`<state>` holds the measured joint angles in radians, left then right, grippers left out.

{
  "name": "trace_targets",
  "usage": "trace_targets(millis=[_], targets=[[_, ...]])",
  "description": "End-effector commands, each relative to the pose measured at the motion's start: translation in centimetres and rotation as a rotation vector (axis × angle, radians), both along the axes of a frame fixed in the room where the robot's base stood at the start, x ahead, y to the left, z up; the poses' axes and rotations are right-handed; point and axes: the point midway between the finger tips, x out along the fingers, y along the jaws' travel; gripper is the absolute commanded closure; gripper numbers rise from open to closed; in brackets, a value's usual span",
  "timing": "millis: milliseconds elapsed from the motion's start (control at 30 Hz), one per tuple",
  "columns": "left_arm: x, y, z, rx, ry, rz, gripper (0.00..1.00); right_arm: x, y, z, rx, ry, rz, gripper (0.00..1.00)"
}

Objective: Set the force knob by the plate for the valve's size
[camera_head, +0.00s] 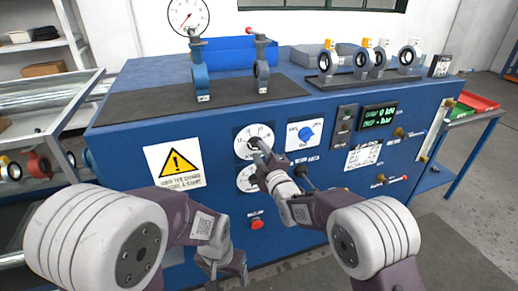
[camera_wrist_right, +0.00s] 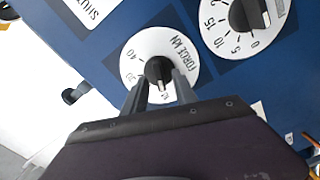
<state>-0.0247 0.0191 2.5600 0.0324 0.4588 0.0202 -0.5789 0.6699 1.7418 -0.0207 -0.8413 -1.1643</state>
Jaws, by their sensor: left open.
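The force dial (camera_wrist_right: 133,57), a white disc marked FORCE KN, carries a black knob (camera_wrist_right: 158,70). In the head view it appears to be the lower white dial (camera_head: 242,184), partly covered by my right gripper. My right gripper (camera_wrist_right: 161,78) has one finger on each side of the knob; I cannot tell whether they press on it. In the head view the right gripper (camera_head: 261,175) is at the panel. A white printed plate (camera_head: 363,156) is right of the dials, too small to read. Butterfly valves include a blue one (camera_head: 200,78) and a grey one (camera_head: 262,72) on top. My left gripper (camera_head: 228,266) is open, low before the bench.
Another dial (camera_wrist_right: 257,20), numbered from 0, is close to the force dial. The blue selector (camera_head: 310,133), green display (camera_head: 379,116), red button (camera_head: 256,223) and warning sign (camera_head: 178,165) share the blue panel. Shelves stand left; a side table (camera_head: 472,112) stands right.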

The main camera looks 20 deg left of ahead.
Motion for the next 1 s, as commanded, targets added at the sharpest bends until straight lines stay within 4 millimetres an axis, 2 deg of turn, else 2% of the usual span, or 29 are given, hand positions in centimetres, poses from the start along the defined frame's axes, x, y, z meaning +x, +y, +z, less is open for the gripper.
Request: trace_targets(millis=[133,400,467,533,1000], targets=[[0.0,0.0,0.0,0.0,0.0,0.0,0.27,1.08,0.73,-0.02,0.0,0.0,0.0,0.66],[0.0,0.0,0.0,0.0,0.0,0.0,0.27,1.26,0.85,-0.01,0.0,0.0,0.0,0.66],[0.0,0.0,0.0,0.0,0.0,0.0,0.27,1.26,0.84,0.0,0.0,0.0,0.0,0.8],[0.0,0.0,0.0,0.0,0.0,0.0,0.27,1.26,0.84,0.0,0.0,0.0,0.0,1.0],[0.0,0.0,-0.51,0.0,0.0,0.0,0.27,1.24,0.83,-0.12,0.056,0.038,0.0,1.0]])
